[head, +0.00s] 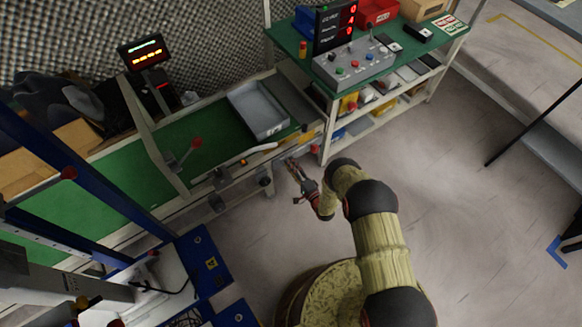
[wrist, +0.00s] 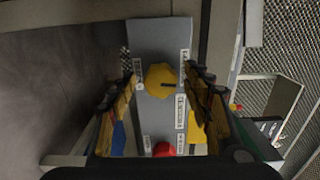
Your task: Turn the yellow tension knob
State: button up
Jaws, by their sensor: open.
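The yellow tension knob (wrist: 161,82) shows in the middle of the wrist view, on a grey panel (wrist: 160,38) with white label strips on both sides of it. A dark mark runs across the knob's face. My gripper (wrist: 163,76) is open, with one finger to the left of the knob and one to the right. Gaps show between the knob and both fingers; I cannot tell the depth. In the head view my gripper (head: 294,170) is beside the conveyor's near side; I cannot make out the knob clearly there.
A red button (wrist: 163,149) is on the same panel, below the knob in the wrist view. The green conveyor (head: 110,190) carries a grey tray (head: 258,110). A shelf bench (head: 378,62) with a control box (head: 354,64) stands beyond. Open floor (head: 475,225) lies to the right.

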jog(key=v, duration=1.2)
dwell(0.5)
